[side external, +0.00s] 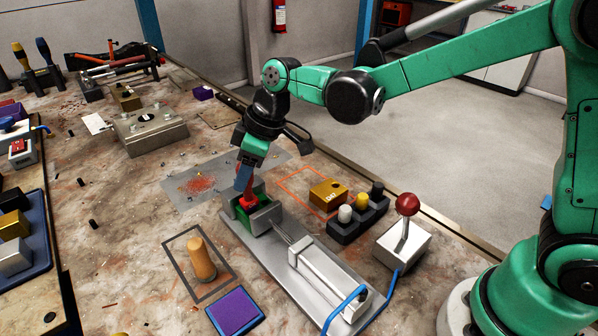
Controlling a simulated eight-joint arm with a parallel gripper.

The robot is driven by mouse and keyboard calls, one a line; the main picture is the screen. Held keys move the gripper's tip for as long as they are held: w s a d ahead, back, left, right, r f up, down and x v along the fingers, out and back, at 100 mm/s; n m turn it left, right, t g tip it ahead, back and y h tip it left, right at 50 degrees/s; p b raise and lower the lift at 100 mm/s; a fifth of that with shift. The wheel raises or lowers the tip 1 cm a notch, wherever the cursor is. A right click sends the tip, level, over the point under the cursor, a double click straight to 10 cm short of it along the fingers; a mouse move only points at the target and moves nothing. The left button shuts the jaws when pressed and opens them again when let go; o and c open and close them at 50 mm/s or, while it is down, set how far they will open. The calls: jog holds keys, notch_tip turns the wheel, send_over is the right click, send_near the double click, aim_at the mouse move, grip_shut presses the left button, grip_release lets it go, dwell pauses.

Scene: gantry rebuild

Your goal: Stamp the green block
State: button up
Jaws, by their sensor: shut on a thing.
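The green block (241,217) sits at the far end of a grey clamp fixture (265,218), between its metal jaws and partly hidden by them. My gripper (247,201) points down into the fixture from above, with blue and red parts at its end. It is shut on the green block; the exact contact is small and partly hidden. A stamp with a wooden handle (201,259) stands upright inside a dark square frame, left of the fixture. A purple ink pad (235,310) with a blue rim lies nearer the camera.
A yellow block (328,194) lies right of the fixture, beside a dark holder with white, yellow and black knobs (359,213). A red-knobbed lever box (404,243) stands farther right. A metal plate block (150,131) is at the back left. The table left of the stamp is mostly clear.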

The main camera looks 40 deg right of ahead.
jog(key=shift+f, duration=0.4)
dwell(1.0)
jog(key=shift+r, duration=0.1)
jog(key=shift+r, duration=3.45)
